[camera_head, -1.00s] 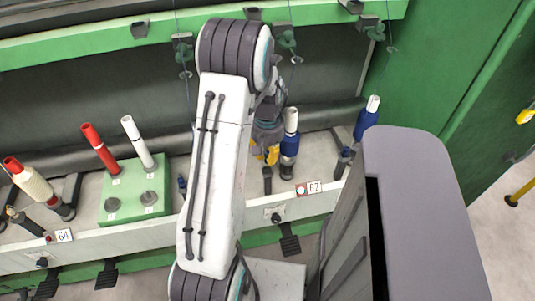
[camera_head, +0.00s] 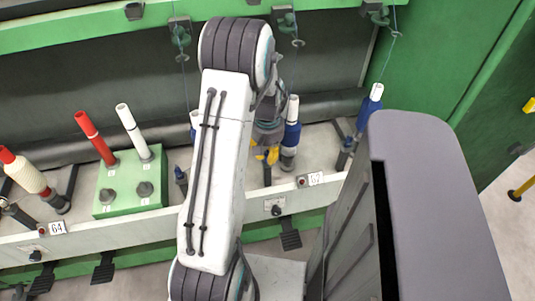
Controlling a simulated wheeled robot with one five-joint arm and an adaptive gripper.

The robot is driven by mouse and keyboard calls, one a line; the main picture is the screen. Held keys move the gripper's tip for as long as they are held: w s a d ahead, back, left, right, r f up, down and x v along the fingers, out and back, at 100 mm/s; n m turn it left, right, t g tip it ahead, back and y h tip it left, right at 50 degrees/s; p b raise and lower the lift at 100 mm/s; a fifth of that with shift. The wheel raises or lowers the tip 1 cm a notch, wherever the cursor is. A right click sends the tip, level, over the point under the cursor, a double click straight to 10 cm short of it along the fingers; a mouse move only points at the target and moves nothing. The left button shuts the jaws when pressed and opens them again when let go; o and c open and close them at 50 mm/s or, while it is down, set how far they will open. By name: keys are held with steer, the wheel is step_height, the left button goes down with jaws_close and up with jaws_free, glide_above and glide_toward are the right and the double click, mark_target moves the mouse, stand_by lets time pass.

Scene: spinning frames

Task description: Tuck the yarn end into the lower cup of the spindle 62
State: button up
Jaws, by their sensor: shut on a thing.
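The spindle 62 (camera_head: 291,136) carries a white tube with blue yarn and stands just left of the label 62 (camera_head: 316,179). Its grey lower cup (camera_head: 287,162) shows below the blue yarn. My gripper (camera_head: 267,156), with yellow fingertips, is low and just left of this spindle in the picture. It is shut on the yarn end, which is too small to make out. Whether the fingers touch the spindle or its cup cannot be told. My arm covers part of the view left of the gripper.
A blue-wound spindle (camera_head: 368,108) stands to the right. A green block (camera_head: 128,182) with a red tube (camera_head: 95,138) and a white tube (camera_head: 133,130) stands on the left. The spindle 64 (camera_head: 28,177) is at far left. The white rail (camera_head: 170,222) runs along the front.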

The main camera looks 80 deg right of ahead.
stand_by(0.3)
steer(key=o, duration=0.8)
step_height(320, 180, up, 12)
stand_by(0.5)
steer(key=shift+d, duration=0.1)
stand_by(0.5)
